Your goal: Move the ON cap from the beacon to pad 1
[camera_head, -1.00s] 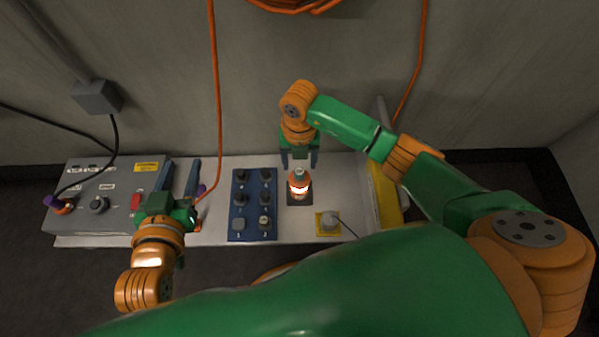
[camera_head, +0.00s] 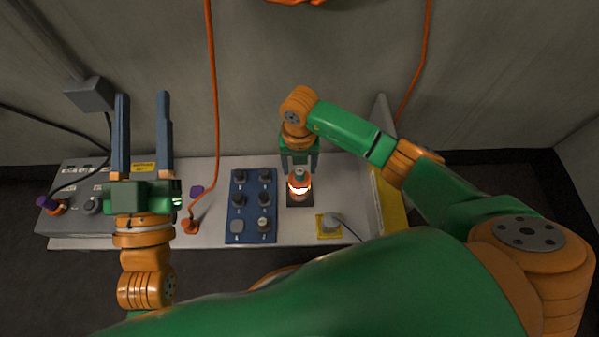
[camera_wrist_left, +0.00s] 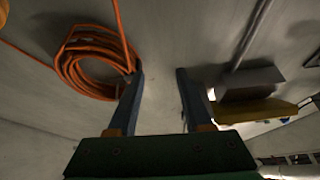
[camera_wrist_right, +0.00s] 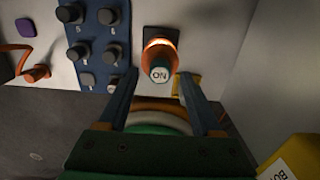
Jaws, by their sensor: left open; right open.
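The beacon (camera_head: 306,183) glows orange-white and stands upright on a dark square on the bench. The ON cap (camera_wrist_right: 159,74) sits on its top and also shows in the head view (camera_head: 299,172). My right gripper (camera_head: 299,162) is open at the beacon. In the right wrist view its fingers lie either side of the cap without visible contact; depth is unclear. The blue panel (camera_head: 251,205) holds several dark caps and a flat grey pad (camera_head: 237,225) at lower left. Its labels are too small to identify pad 1. My left gripper (camera_head: 142,95) is open and empty, pointing toward the wall.
A grey control box (camera_head: 75,222) stands at the left, partly hidden by my left arm. An orange plug (camera_head: 190,226) with a cable lies left of the panel. A grey knob on a yellow plate (camera_head: 329,233) is below right of the beacon. Orange hose coils hang on the wall (camera_wrist_left: 88,62).

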